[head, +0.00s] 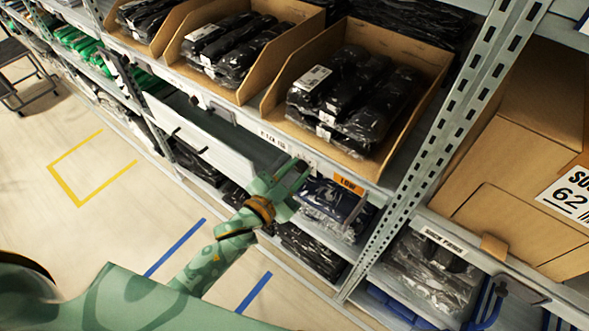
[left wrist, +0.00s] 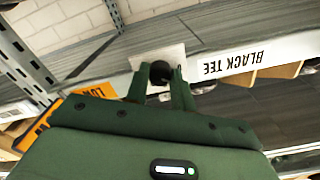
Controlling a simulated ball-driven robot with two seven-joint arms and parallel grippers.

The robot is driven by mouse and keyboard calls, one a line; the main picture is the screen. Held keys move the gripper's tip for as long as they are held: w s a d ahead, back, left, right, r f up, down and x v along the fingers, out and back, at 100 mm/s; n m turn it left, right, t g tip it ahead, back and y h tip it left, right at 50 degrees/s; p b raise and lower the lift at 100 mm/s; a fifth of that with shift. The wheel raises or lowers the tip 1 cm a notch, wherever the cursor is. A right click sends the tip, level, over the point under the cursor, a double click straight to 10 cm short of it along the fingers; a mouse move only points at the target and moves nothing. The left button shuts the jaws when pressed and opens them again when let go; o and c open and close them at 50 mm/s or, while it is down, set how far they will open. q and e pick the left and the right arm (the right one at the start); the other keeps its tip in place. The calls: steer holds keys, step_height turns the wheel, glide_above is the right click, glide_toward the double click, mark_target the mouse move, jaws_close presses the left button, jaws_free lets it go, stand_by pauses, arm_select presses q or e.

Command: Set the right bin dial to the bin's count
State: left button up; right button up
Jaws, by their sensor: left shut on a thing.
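The right bin (head: 429,71) is an open cardboard bin on the shelf in the head view. It holds black bagged garments (head: 345,90) with white labels; overlaps make an exact count uncertain. My left gripper (head: 297,172) is at the shelf's front edge just below this bin. In the left wrist view, my left gripper (left wrist: 160,82) is shut on a round black dial (left wrist: 160,71) on a white plate (left wrist: 172,55). The dial's setting cannot be read. In the head view the gripper hides the dial. My right gripper is not in view.
An orange LOW tag (head: 348,184) is on the shelf edge right of my gripper; a BLACK TEE label (left wrist: 237,60) shows in the left wrist view. A perforated upright (head: 440,150) stands to the right. Bagged garments (head: 330,205) lie below. The floor at left is open.

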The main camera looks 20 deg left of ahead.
arm_select(q)
steer(key=m, duration=0.5)
steer(key=shift+m, duration=0.3)
steer(key=m, duration=0.4)
steer(key=shift+f+m, duration=0.1)
steer(key=shift+m, duration=0.2)
steer(key=o, duration=1)
steer(key=shift+s, duration=0.1)
steer(key=v, duration=1.6)
steer(key=shift+s, duration=0.1)
